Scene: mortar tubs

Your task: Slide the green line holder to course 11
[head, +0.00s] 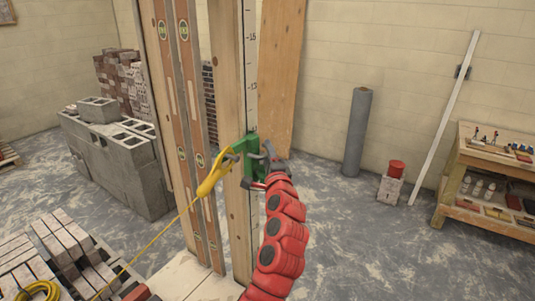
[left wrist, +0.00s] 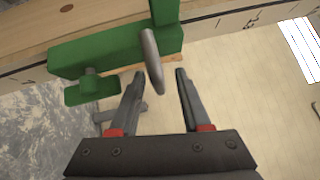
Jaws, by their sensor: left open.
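The green line holder (head: 247,147) is on the upright wooden pole (head: 239,230), below the mark that looks like 13; a mark like 15 is higher up. The mark for course 11 cannot be made out. My left gripper (head: 272,160) is at the right side of the holder, its jaws partly hidden. In the left wrist view the holder (left wrist: 95,53) lies across the pole (left wrist: 40,28), with a grey metal lever (left wrist: 152,62) sticking out toward the gap between my open fingers (left wrist: 160,82). The fingers do not grip it.
A yellow line block (head: 215,172) with a taut yellow line hangs at the holder's left. Spirit levels (head: 185,90) stand left of the pole, a wood board (head: 280,70) behind it. Grey blocks (head: 120,150) are left, bricks (head: 65,240) lower left.

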